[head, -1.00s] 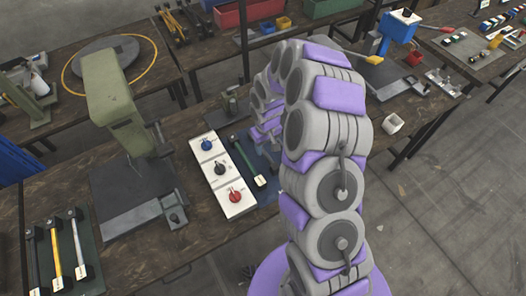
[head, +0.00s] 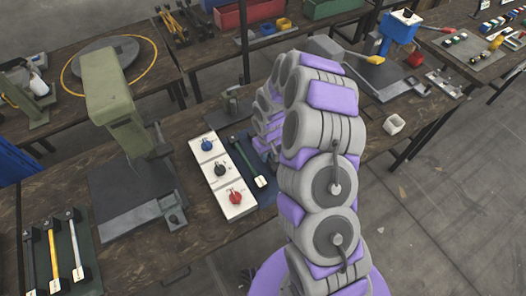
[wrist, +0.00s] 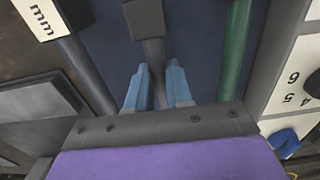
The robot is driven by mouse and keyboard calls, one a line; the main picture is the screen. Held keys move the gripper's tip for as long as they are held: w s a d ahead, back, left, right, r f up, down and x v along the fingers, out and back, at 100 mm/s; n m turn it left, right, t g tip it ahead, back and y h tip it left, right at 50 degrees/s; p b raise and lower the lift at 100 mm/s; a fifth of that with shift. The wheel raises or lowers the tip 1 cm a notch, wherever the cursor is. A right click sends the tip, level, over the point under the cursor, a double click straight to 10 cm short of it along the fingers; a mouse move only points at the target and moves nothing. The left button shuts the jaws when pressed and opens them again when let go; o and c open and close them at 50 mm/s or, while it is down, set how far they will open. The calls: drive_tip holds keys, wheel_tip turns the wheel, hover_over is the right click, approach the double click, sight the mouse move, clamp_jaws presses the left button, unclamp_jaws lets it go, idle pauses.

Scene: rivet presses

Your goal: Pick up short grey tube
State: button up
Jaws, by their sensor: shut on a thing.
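In the wrist view, my gripper (wrist: 157,88) has its two blue fingers on either side of a short grey tube (wrist: 153,52). The jaws are shut on it. The tube has a dark grey square end block (wrist: 145,18) and lies over a dark blue mat (wrist: 196,38). In the head view, my arm hides the gripper and this tube.
A green tube (wrist: 235,52) lies to the right and another grey tube (wrist: 84,70) to the left, near a white label. A white panel with blue, black and red knobs (head: 221,172) stands beside the mat. A green press (head: 118,105) stands further left.

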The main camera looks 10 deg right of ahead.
clamp_jaws()
drive_tip(key=shift+r, duration=0.1)
wheel_tip(320, 180, up, 9)
drive_tip(key=shift+w+f+p, duration=0.1)
drive_tip(key=shift+w+p, duration=0.05)
drive_tip(key=shift+p, duration=0.7)
wheel_tip(320, 180, up, 11)
drive_tip(key=m, duration=0.3)
wheel_tip(320, 180, down, 10)
drive_tip(key=n, duration=0.3)
drive_tip(key=shift+f+b, duration=0.65)
drive_tip(key=shift+f, duration=4.1)
